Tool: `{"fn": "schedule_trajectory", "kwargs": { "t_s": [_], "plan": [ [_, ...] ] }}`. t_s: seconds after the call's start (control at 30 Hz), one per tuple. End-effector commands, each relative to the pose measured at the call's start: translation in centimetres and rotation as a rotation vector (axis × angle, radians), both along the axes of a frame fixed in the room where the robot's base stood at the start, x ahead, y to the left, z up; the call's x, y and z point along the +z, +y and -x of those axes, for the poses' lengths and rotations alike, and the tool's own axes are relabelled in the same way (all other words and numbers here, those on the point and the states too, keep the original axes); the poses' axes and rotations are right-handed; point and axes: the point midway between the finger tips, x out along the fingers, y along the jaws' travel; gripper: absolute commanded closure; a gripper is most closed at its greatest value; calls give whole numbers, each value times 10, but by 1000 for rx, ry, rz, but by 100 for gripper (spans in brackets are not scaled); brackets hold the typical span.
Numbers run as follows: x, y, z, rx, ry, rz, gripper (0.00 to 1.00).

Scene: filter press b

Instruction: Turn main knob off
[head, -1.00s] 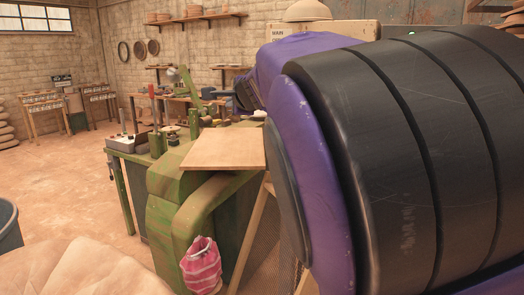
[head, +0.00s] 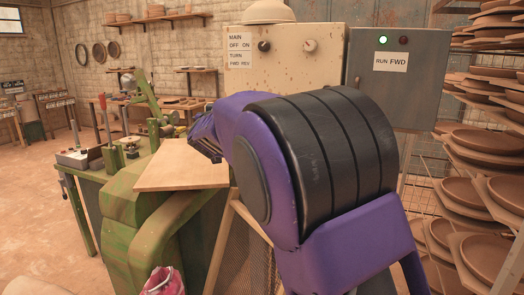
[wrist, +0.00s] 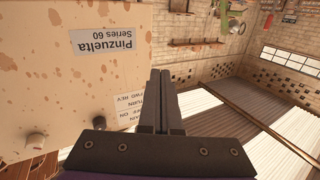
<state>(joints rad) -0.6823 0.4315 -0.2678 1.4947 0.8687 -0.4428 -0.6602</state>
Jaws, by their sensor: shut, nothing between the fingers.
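The cream control box (head: 290,58) stands behind my purple and black arm in the head view. Its labels (head: 240,50) read MAIN OFF ON and TURN FWD REV. A dark knob (head: 264,46) is beside the labels, with a second knob (head: 309,45) to its right. I cannot tell for certain which is the main knob, or its setting. In the wrist view the box face (wrist: 60,90) fills the left, with knobs (wrist: 36,142) at the lower left. My gripper (wrist: 160,76) is shut and empty, apart from the knobs. My arm hides its fingers in the head view.
A grey box (head: 405,85) marked RUN FWD, with a lit green lamp (head: 383,40), is right of the cream box. Shelves of clay plates (head: 485,140) stand at the right. A green machine with a wooden board (head: 180,168) is at the left.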

Motion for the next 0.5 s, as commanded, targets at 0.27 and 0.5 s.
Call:
{"fn": "schedule_trajectory", "kwargs": {
  "t_s": [0.27, 0.5],
  "plan": [
    [112, -92, -7, -264, -346, 496, 100],
    [140, -112, -6, -347, -418, 621, 100]
  ]
}}
